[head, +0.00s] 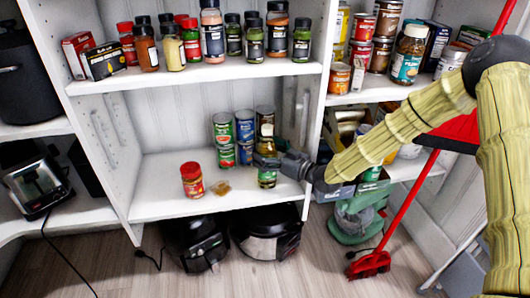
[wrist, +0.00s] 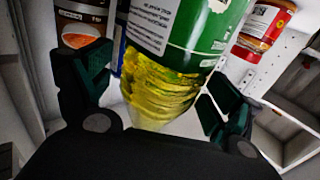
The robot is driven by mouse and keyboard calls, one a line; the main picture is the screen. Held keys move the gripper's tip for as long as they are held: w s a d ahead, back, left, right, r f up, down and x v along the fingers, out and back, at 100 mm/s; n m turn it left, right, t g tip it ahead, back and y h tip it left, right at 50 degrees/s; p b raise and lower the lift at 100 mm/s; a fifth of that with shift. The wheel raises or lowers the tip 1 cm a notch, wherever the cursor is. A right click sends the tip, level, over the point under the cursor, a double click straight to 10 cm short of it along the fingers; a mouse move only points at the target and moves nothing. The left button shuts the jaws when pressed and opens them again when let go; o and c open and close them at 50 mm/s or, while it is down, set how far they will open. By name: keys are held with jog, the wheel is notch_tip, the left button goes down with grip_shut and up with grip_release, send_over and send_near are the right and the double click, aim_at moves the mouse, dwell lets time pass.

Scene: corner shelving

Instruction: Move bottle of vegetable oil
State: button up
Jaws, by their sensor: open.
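The bottle of vegetable oil (head: 267,179) stands near the front of the lower white shelf, with yellow oil in its lower part. My gripper (head: 265,162) reaches in from the right and covers the bottle's middle. In the wrist view the bottle (wrist: 160,82), with its green and white label, fills the space between the two dark fingers of my gripper (wrist: 160,92). The fingers are spread on either side of it. Whether either finger touches it is not clear.
Several cans (head: 223,140) stand just left of and behind the bottle. A red-lidded jar (head: 192,180) and a small brown packet (head: 220,187) are further left. A shelf upright (head: 312,100) stands close right. The shelf's left part (head: 155,198) is free.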

aim_at(269, 126)
jog(key=shift+w+d+r, duration=0.15)
jog(key=shift+w+d, duration=0.1)
jog(key=shift+d, duration=0.3)
jog(key=shift+w+r, duration=0.15)
jog(key=shift+r, duration=0.45)
notch_tip(269, 126, up, 8)
jog(key=shift+a, duration=0.15)
jog(key=shift+r, duration=0.4)
jog(key=shift+a, duration=0.1)
